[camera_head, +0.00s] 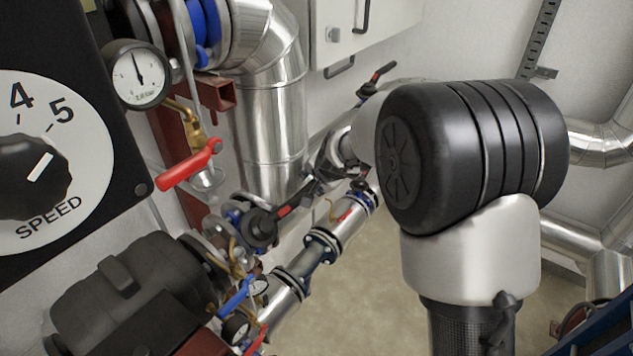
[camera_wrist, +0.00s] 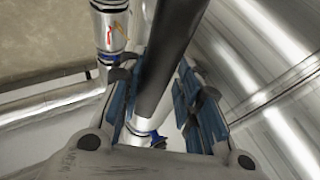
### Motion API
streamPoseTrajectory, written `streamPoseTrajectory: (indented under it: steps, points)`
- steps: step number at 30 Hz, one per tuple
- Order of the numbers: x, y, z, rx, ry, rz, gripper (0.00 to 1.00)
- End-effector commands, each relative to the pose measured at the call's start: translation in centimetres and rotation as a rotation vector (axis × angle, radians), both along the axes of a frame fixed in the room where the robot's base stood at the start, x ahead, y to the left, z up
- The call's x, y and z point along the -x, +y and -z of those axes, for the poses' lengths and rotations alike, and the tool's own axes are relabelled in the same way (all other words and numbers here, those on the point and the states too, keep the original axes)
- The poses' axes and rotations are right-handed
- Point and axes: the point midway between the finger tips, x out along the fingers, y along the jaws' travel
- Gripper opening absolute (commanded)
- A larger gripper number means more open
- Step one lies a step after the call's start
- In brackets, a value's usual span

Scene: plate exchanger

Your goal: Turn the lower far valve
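A lever with a dark grip and a red band (camera_head: 284,211) sits low in the middle of the head view, by the far pipes; it looks like the lower far valve's handle. My gripper (camera_head: 322,174) is small and dark at the lever's upper right end. In the wrist view, my gripper (camera_wrist: 163,100) has its two blue-padded fingers apart, with a dark grey bar (camera_wrist: 170,45), probably this lever, running between them. The bar lies nearer the left finger, and a gap shows on its right. Contact cannot be told.
Another red and black lever (camera_head: 376,76) is higher up at the back. A silver flanged pipe (camera_head: 345,212) runs close below my gripper, and a thick silver pipe (camera_head: 275,120) stands to its left. A red-handled valve (camera_head: 190,167) and gauge (camera_head: 137,75) are nearer. Floor (camera_head: 365,290) is open at lower centre.

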Motion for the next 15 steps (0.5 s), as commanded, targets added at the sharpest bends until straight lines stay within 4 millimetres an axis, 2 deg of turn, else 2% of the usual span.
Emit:
streamPoseTrajectory:
  steps: [4, 15]
  points:
    - [-0.03, -0.02, -0.06, -0.001, -0.001, 0.001, 0.41]
    - [0.22, -0.15, 0.36, -0.005, 0.012, 0.008, 0.41]
